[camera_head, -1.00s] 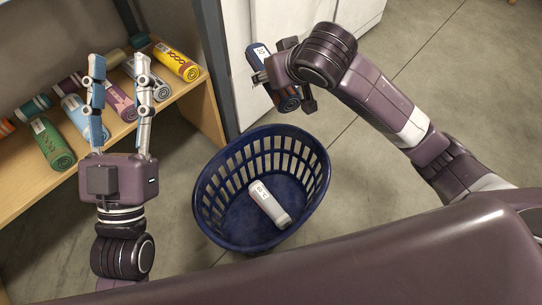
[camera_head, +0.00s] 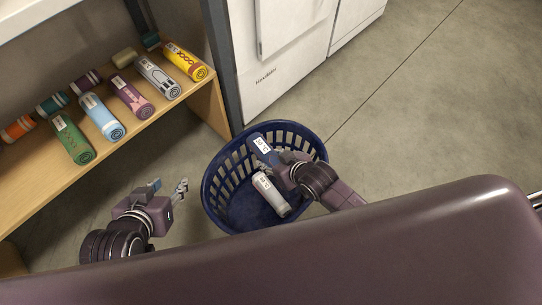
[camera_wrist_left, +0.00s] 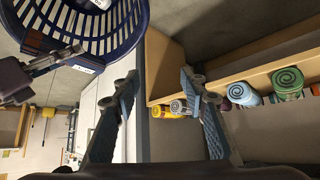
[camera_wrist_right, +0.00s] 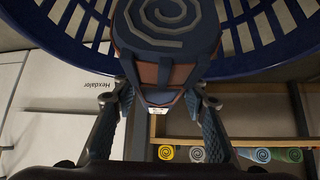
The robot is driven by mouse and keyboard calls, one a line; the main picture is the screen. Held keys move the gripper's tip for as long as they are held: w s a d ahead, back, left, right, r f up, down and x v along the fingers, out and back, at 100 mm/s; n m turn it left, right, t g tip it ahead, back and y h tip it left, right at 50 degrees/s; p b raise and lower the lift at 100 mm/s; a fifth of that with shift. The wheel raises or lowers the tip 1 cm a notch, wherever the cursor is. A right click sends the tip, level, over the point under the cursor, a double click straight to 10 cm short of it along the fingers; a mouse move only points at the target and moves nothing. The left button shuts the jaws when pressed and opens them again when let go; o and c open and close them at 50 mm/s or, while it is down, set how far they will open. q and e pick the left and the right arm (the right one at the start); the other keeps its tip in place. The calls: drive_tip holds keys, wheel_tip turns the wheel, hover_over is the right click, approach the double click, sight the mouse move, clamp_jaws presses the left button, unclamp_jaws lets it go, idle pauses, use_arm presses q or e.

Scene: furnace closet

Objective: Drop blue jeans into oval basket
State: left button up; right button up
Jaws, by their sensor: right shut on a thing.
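The blue jeans are a dark blue roll with a white label (camera_head: 261,143), at the far side of the oval basket's opening in the head view. My right gripper (camera_head: 284,166) is shut on them over the basket; its fingers are partly hidden. The right wrist view shows the spiral end of the jeans (camera_wrist_right: 165,25) between its fingers. The dark blue slatted oval basket (camera_head: 213,190) stands on the floor. A light grey roll (camera_head: 270,194) lies inside it. My left gripper (camera_head: 166,186) is open and empty, left of the basket; its spread fingers also show in the left wrist view (camera_wrist_left: 158,85).
A wooden shelf (camera_head: 150,122) at the left holds several rolled cloths, including green (camera_head: 74,140), light blue (camera_head: 102,118) and yellow (camera_head: 185,62). A white appliance (camera_head: 285,60) stands behind the basket. Floor at the right is clear.

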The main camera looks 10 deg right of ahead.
sight(271, 164)
drive_tip(key=shift+f+b, duration=0.75)
drive_tip(key=shift+b, duration=0.1)
use_arm(q)
drive_tip(key=w+d+r+t+h+b, duration=0.1)
drive_tip(key=w+d+r+t, duration=0.1)
drive_tip(key=w+r+t, duration=0.45)
drive_tip(key=w+d+r+t+h+b, duration=0.1)
drive_tip(key=w+d+r+t, duration=0.15)
drive_tip(key=r, duration=0.65)
use_arm(e)
drive_tip(key=shift+f, duration=0.8)
use_arm(q)
drive_tip(key=s+r+t+h+b, duration=0.1)
drive_tip(key=s+r+t+h, duration=0.1)
drive_tip(key=r, duration=0.6)
drive_tip(key=s+r+t+h+b, duration=0.2)
drive_tip(key=s+r+t, duration=0.3)
drive_tip(key=r+t, duration=0.2)
drive_tip(key=shift+s+r+m, duration=0.25)
drive_tip(key=shift+r+m, duration=0.15)
drive_tip(key=shift+r, duration=0.25)
use_arm(e)
drive_tip(key=shift+f, duration=1.4)
drive_tip(key=o, duration=1.5)
drive_tip(key=shift+f, duration=0.1)
